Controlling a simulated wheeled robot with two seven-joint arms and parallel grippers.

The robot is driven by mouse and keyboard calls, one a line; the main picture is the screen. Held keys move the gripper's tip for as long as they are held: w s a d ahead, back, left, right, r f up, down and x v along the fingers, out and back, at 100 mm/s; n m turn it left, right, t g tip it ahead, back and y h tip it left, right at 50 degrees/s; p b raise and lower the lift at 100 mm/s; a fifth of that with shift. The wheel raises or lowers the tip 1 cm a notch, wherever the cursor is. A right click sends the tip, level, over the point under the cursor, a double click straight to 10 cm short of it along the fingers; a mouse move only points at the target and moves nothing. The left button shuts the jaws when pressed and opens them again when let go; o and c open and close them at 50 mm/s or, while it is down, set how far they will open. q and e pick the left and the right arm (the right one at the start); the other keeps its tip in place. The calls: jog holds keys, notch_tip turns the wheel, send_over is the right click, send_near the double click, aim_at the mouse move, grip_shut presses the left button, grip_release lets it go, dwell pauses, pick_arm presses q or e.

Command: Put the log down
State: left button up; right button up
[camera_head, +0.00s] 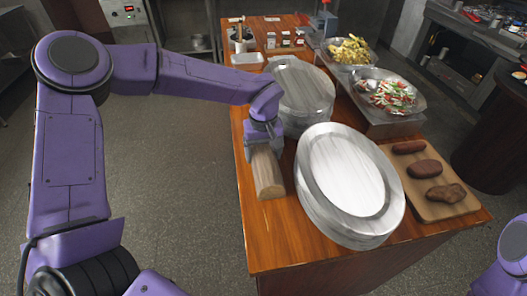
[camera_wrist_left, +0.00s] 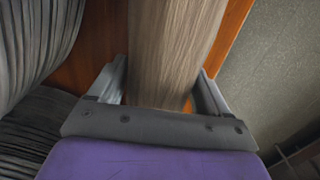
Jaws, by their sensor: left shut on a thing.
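The log (camera_head: 267,175) is a pale wooden piece near the left edge of the wooden table (camera_head: 262,240). My left gripper (camera_head: 261,143) is above its far end and shut on it. In the left wrist view the log (camera_wrist_left: 175,50) lies between the two fingers of my left gripper (camera_wrist_left: 158,95), with the orange-brown table top behind it. I cannot tell whether the log touches the table. In the head view, a piece of my right arm shows at the lower right, but its gripper is out of view.
A stack of oval metal plates (camera_head: 350,185) stands just right of the log, with another stack (camera_head: 300,90) behind. A cutting board (camera_head: 440,208) with meat lies at the right. Bowls of food (camera_head: 390,95) stand further back. The table's front left corner is clear.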

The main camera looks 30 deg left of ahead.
pick_arm(q)
jog(key=shift+w+f, duration=0.15)
jog(key=o, duration=1.7)
